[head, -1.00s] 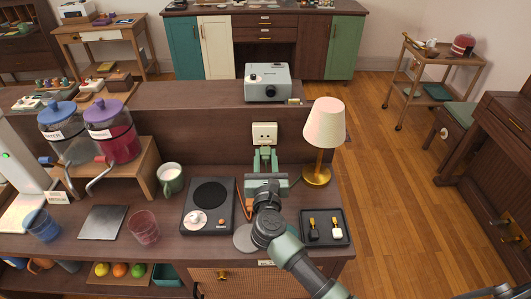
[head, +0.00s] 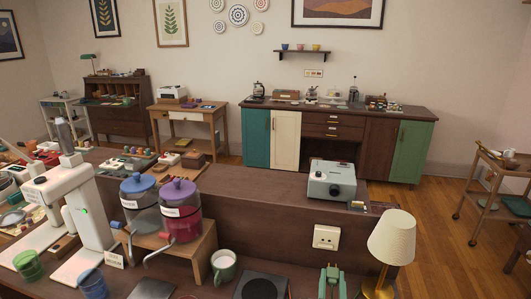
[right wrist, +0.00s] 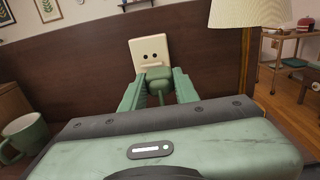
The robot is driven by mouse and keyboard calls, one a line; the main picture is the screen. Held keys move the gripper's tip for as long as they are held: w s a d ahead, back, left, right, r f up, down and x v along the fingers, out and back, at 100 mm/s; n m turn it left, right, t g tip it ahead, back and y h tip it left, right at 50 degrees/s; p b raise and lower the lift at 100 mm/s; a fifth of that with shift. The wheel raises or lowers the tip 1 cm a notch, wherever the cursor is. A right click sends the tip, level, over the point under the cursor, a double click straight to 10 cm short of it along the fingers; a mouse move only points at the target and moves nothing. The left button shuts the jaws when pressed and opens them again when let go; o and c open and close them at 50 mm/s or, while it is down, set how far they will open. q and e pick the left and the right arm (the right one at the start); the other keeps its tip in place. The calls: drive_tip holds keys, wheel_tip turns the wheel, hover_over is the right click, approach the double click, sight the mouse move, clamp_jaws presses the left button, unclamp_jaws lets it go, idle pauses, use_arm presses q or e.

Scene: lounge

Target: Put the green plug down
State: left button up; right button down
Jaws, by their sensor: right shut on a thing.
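My right gripper (head: 332,278) is at the bottom edge of the head view, just below and in front of a cream wall socket (head: 326,237). In the right wrist view its green fingers (right wrist: 158,92) are shut on the green plug (right wrist: 156,76). The plug is held up in front of the lower part of the socket plate (right wrist: 149,50). The two socket holes show above it, uncovered. I cannot tell whether the plug touches the plate. My left gripper is not in view.
A lamp (head: 391,238) stands right of the gripper. A green mug (head: 223,266) and dark hotplate (head: 259,287) are to the left, with drink dispensers (head: 181,213) beyond. A grey projector (head: 332,182) sits on the ledge above the socket. The tabletop around the gripper is mostly out of frame.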

drive_tip(key=s+r+n+y, duration=0.1)
drive_tip(key=s+r+y, duration=0.1)
drive_tip(key=s, duration=0.8)
drive_tip(key=s+r+n+y, duration=0.2)
drive_tip(key=s+r, duration=0.2)
drive_tip(key=s, duration=0.6)
drive_tip(key=shift+s+t+y, duration=0.25)
drive_tip(key=shift+t+y, duration=0.05)
drive_tip(key=shift+w+a, duration=0.1)
